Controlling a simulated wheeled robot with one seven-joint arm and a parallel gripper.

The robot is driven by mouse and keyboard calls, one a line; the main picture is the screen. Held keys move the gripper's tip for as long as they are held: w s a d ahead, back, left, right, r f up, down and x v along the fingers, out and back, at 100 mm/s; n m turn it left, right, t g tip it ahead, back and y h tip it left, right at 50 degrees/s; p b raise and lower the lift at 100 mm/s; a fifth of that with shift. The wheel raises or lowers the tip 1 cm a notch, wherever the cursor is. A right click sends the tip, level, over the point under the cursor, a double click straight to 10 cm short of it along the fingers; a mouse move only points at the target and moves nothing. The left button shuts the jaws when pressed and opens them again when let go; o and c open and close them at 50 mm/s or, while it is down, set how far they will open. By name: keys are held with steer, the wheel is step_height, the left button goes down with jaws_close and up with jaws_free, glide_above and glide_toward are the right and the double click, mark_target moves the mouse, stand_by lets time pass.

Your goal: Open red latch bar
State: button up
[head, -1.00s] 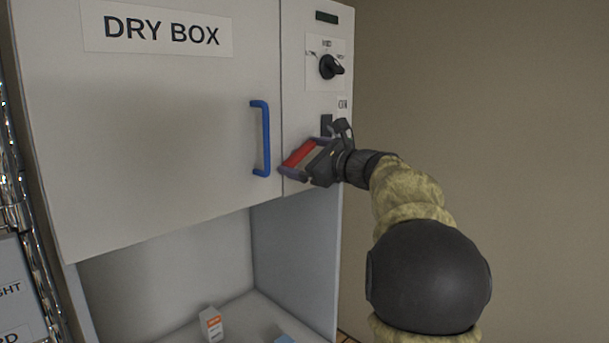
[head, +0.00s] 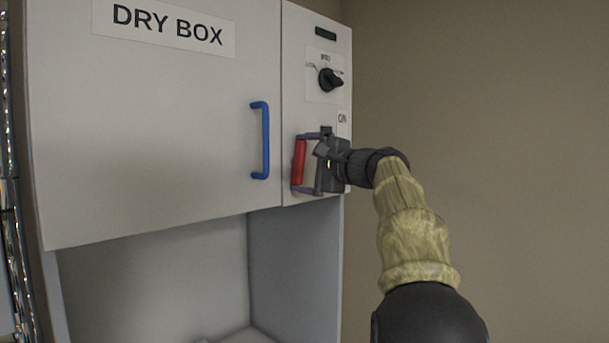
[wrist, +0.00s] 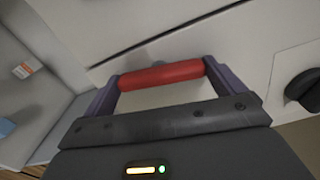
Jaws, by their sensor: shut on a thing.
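The red latch bar (head: 299,160) is on the right front panel of the dry box and now stands nearly upright. My gripper (head: 302,164) comes in from the right and is shut on the bar, with one purple finger at the bar's top end and one at its bottom end. In the wrist view the red bar (wrist: 160,76) spans between the two purple fingers of my gripper (wrist: 162,82), close to the white panel. The bar's mount is hidden behind my gripper.
A blue handle (head: 265,140) sits on the closed dry box door (head: 150,120), left of the bar. A black knob (head: 330,80) is above on the panel. An open bay lies below the door. In the wrist view a small white-orange box (wrist: 22,71) stands inside it.

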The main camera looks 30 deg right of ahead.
steer(key=shift+f+n+b, duration=0.1)
steer(key=shift+n+b, duration=0.4)
steer(key=shift+n, duration=0.5)
steer(key=o, duration=0.6)
steer(key=b+v, duration=0.4)
steer(key=v, duration=1.3)
steer(key=shift+s+b, duration=0.2)
steer(key=shift+b, duration=0.2)
steer(key=shift+w, duration=0.1)
